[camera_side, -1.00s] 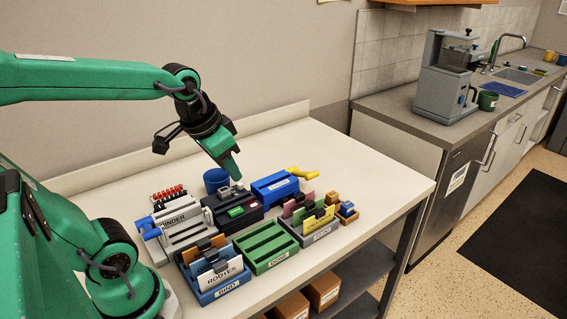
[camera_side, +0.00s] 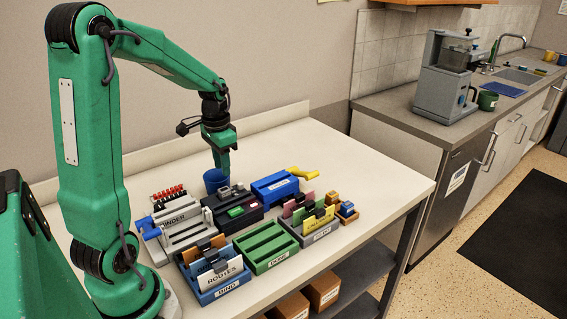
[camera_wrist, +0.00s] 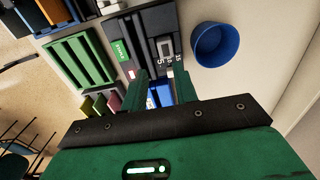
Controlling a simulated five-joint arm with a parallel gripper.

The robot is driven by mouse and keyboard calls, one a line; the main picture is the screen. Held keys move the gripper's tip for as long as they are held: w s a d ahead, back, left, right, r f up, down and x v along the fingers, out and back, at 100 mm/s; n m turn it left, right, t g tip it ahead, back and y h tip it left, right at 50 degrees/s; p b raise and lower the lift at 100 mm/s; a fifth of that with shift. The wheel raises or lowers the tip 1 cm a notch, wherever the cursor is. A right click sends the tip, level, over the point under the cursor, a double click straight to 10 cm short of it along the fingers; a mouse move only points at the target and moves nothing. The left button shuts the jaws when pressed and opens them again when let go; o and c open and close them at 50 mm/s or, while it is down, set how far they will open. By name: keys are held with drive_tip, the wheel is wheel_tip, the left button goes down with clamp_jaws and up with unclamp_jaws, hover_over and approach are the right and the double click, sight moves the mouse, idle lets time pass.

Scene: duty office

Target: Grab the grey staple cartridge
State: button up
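A black device with a green label stands in the middle row on the table; it shows in the side view (camera_side: 243,219) and the wrist view (camera_wrist: 146,26). Small grey pieces sit on its top, and one light grey block (camera_wrist: 165,48) shows just ahead of my fingertips in the wrist view. I cannot tell for sure which piece is the staple cartridge. My gripper (camera_side: 223,172) points down above the back of this device, and in the wrist view (camera_wrist: 161,72) its two green fingers are apart with nothing held between them.
A blue device (camera_side: 275,187), a grey binder (camera_side: 178,227), a green tray (camera_side: 265,245), a blue bin of cards (camera_side: 213,280) and a grey card tray (camera_side: 313,231) crowd around. The table's right side is clear.

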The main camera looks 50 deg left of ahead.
sight(224, 189)
drive_tip(key=shift+a+f, duration=0.45)
drive_tip(key=shift+a, duration=0.05)
drive_tip(key=shift+f, duration=1.3)
drive_tip(key=shift+w+f, duration=0.1)
drive_tip(key=shift+f, duration=2.5)
drive_tip(key=c, duration=0.6)
